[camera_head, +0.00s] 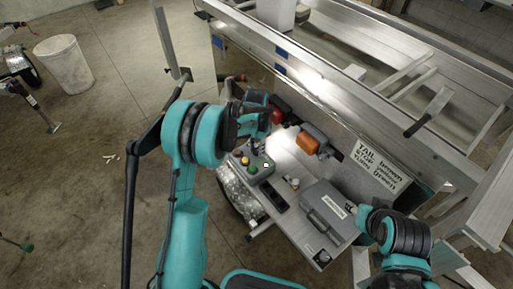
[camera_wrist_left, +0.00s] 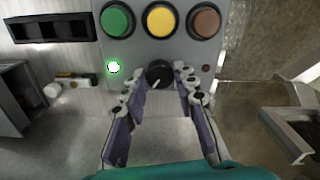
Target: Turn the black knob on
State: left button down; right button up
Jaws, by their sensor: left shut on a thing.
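The black knob (camera_wrist_left: 160,73) sits on the grey control box (camera_wrist_left: 140,44), below its yellow button (camera_wrist_left: 160,18). A white mark on the knob points down and slightly left. My left gripper (camera_wrist_left: 159,75) has its two fingers on either side of the knob, shut on it. In the head view, my left gripper (camera_head: 254,128) is over the box (camera_head: 250,178), and the knob cannot be made out clearly there. A lit green-white lamp (camera_wrist_left: 113,67) is left of the knob. My right arm shows at the lower right, but its gripper cannot be made out.
A grey case (camera_head: 327,212) lies right of the box. Red (camera_head: 277,114) and orange (camera_head: 307,143) lights are on the trailer side behind. A labelled sign (camera_head: 380,169) stands farther right. A white bin (camera_head: 64,65) stands on open floor at left.

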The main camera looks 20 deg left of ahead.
aim_at(256, 150)
pick_arm(q)
jog(key=shift+m, duration=1.2)
jog(key=c, duration=1.2)
grip_release()
notch_tip(256, 150, up, 12)
